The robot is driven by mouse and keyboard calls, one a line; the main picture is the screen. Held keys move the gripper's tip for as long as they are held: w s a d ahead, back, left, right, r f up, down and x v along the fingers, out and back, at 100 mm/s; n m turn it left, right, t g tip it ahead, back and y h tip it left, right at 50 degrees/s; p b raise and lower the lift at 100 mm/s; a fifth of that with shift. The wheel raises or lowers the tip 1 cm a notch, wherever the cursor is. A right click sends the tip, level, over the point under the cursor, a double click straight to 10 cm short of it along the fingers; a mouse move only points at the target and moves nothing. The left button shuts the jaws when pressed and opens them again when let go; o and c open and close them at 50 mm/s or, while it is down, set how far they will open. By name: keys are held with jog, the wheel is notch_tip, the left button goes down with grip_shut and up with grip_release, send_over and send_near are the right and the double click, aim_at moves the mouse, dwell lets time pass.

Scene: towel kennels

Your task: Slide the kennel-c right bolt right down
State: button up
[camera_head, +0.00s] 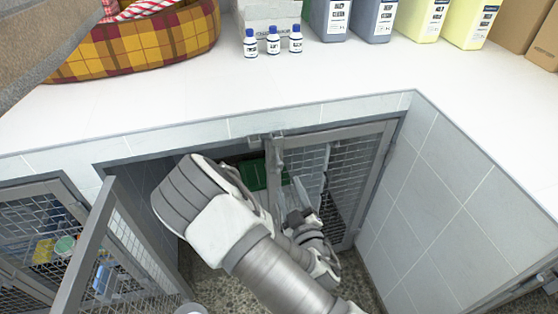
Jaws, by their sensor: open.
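The kennel under the counter has a right mesh door (352,158) that stands in or near its frame. Small metal bolt hardware (279,141) sits at the top of this door's left edge, under the counter lip. I cannot tell how far the bolt is drawn. The left mesh door (108,240) is swung outward. My gripper (301,216) is open, low in front of the right door's left part and below the top hardware. My arm hides the lower left of that door. No held object shows.
The white counter (300,85) above carries a plaid pet bed (135,48), small bottles (273,42) and large jugs (330,18). A tiled wall (430,190) bounds the right side. A green item (252,175) shows inside the kennel. Speckled floor (365,280) lies below.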

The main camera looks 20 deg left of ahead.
aim_at(281, 166)
jog(key=x, duration=1.1)
jog(key=shift+w, duration=0.15)
grip_shut()
dwell(0.9)
